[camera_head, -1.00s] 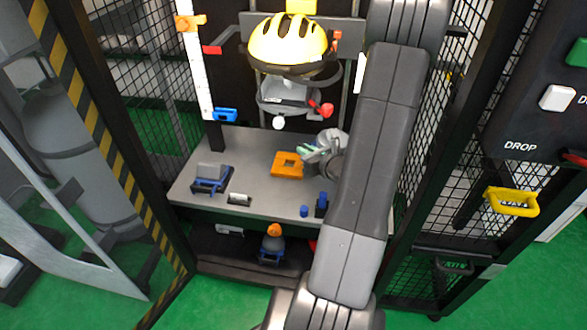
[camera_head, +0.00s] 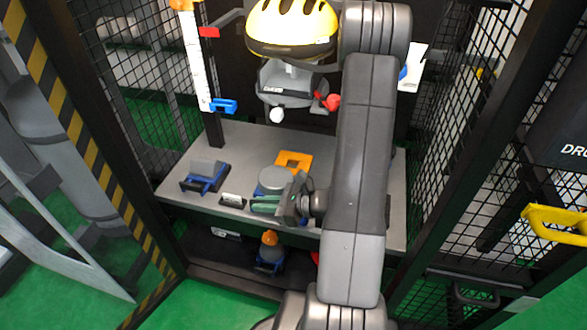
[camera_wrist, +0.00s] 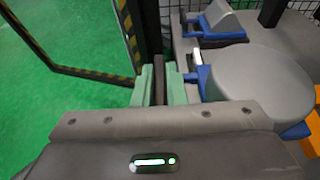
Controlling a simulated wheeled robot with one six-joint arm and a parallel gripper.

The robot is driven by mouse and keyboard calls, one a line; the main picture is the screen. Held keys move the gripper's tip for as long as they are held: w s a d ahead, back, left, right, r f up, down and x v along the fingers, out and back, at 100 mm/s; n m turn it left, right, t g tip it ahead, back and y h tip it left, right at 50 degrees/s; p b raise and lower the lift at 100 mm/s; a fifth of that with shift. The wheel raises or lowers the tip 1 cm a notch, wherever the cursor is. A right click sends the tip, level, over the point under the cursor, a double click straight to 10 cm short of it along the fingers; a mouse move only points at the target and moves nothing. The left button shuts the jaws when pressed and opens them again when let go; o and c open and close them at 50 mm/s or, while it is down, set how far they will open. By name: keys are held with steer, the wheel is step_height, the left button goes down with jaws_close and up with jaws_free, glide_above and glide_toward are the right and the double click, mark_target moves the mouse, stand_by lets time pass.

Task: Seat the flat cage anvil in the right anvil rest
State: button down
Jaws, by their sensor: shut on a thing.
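The flat cage anvil, a round grey disc with blue parts under it (camera_head: 276,178), is just beyond my gripper's fingers in the head view. It fills the right of the wrist view (camera_wrist: 250,75). My gripper (camera_head: 265,204) points left over the front of the grey table, its green fingers (camera_wrist: 164,85) shut on the anvil; the gripped part is hard to make out. The anvil looks level and close to the table; I cannot tell if it touches. My gripper and arm cover the front right spot with the blue parts of the right anvil rest.
A grey block on a blue cradle (camera_head: 205,176) stands on the table's left. A small black-and-white block (camera_head: 232,201) lies left of my gripper. An orange plate (camera_head: 294,161) lies behind the anvil. A yellow helmet (camera_head: 292,28) hangs above. Mesh walls flank the table.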

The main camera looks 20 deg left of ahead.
steer(key=shift+r, duration=0.1)
steer(key=w+a+b, duration=0.1)
steer(key=w, duration=1.7)
steer(key=shift+f+b, duration=1)
steer(key=shift+f, duration=2.3)
steer(key=c, duration=1.5)
jaws_free()
steer(key=shift+f, duration=0.1)
steer(key=shift+f, duration=0.15)
